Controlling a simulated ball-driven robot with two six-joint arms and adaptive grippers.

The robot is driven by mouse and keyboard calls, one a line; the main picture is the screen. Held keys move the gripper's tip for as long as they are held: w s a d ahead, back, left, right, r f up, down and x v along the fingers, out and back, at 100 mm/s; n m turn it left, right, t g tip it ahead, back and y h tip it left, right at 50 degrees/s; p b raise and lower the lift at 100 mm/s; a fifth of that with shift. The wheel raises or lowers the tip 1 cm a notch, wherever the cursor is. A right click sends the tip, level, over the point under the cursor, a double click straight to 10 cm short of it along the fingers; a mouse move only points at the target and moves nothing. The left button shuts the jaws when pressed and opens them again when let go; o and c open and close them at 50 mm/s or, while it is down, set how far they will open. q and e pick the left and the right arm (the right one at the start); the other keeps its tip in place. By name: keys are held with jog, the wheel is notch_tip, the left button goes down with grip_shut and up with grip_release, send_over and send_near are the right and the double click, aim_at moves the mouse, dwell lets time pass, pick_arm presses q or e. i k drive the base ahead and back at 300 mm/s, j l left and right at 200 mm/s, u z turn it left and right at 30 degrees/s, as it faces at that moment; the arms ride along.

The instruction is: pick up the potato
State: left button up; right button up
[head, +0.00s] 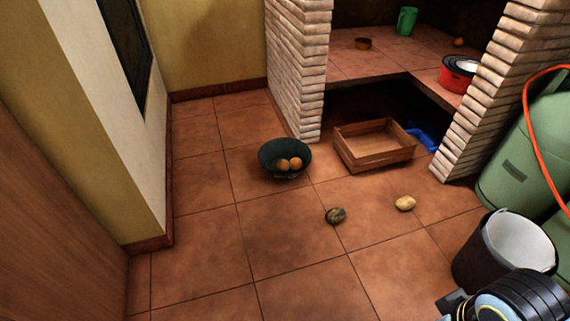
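A pale yellow-tan, oval potato (405,203) lies on the tiled floor, right of the middle of the head view. A darker, mottled brown-green roundish item (335,215) lies on the floor to its left, apart from it; I cannot tell exactly what it is. Neither of them is touched by a gripper. Part of my arm shows at the bottom right corner, but no gripper fingers are visible there. My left gripper is not in view.
A wooden crate (372,157) sits before the brick counter opening. A black bucket (471,265) and green gas cylinder (518,170) stand at right. Floor at centre-left is clear.

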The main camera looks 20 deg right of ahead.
aim_at(405, 202)
jog(key=z, duration=1.5)
jog(key=k, duration=0.3)
jog(key=i+u, duration=0.15)
jog(key=i, duration=0.8)
jog(key=i+u, duration=0.15)
jog(key=i, duration=0.8)
